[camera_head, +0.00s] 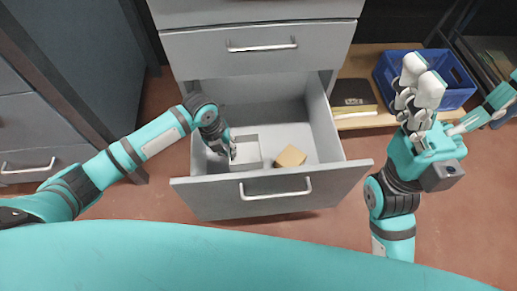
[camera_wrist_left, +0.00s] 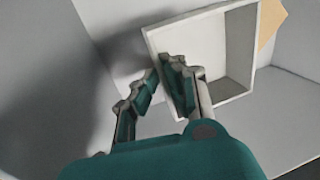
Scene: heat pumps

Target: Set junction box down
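The junction box, an open pale box (camera_head: 246,150), is inside the open drawer; I cannot tell whether its underside touches the drawer floor. It also shows in the left wrist view (camera_wrist_left: 228,48), slightly turned, with its hollow facing the camera. My left gripper (camera_head: 232,151) is at the box's left wall. In the left wrist view its fingers (camera_wrist_left: 162,72) close in on that wall, one outside and one inside, and look shut on it. My right gripper (camera_head: 421,78) is empty, raised to the right of the drawer, its fingers apart.
The open grey drawer (camera_head: 245,205) also holds a tan block (camera_head: 290,156) just right of the box. Its right rear floor is clear.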

